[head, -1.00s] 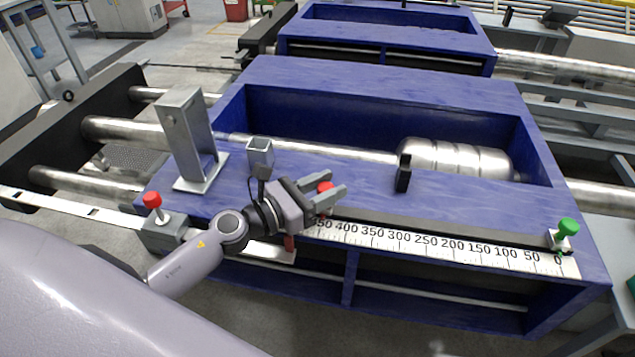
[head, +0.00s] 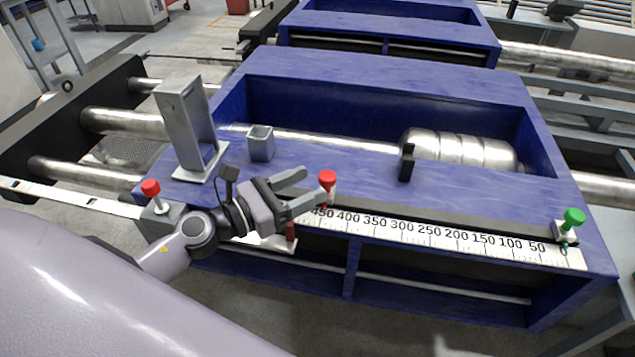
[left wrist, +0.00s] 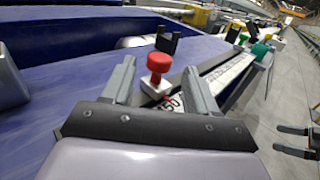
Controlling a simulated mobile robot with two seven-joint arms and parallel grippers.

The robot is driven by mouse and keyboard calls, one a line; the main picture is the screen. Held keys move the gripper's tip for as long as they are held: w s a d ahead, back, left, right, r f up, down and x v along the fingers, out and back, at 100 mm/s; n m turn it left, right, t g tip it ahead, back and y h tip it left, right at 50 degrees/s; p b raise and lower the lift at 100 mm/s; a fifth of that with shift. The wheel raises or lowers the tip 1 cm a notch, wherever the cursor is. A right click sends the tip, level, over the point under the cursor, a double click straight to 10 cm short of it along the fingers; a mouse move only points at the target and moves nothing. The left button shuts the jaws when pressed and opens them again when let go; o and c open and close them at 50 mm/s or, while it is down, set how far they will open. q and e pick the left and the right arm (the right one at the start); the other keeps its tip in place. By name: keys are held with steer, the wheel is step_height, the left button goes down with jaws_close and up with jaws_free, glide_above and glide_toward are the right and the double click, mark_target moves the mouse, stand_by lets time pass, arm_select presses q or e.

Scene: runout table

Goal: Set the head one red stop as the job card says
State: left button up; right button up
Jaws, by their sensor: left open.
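A red-knobbed stop (head: 327,179) stands on the white scale (head: 440,240) at its high-number end, near 450. A green-knobbed stop (head: 573,218) is at the 0 end. My left gripper (head: 312,187) is open and empty, its fingertips just left of the nearer red knob. In the left wrist view that red knob (left wrist: 159,62) shows between and just beyond the two fingers, with a gap on each side. No readable job card shows.
A grey metal upright (head: 186,125) and a small open grey box (head: 261,142) stand on the blue table (head: 300,75) behind my left arm. A black post (head: 406,163) stands further right, before a silver cylinder (head: 460,150) in the recess.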

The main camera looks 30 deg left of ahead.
arm_select(q)
steer(key=shift+v, duration=0.85)
arm_select(e)
steer(key=shift+f, duration=0.3)
steer(key=shift+s, duration=0.1)
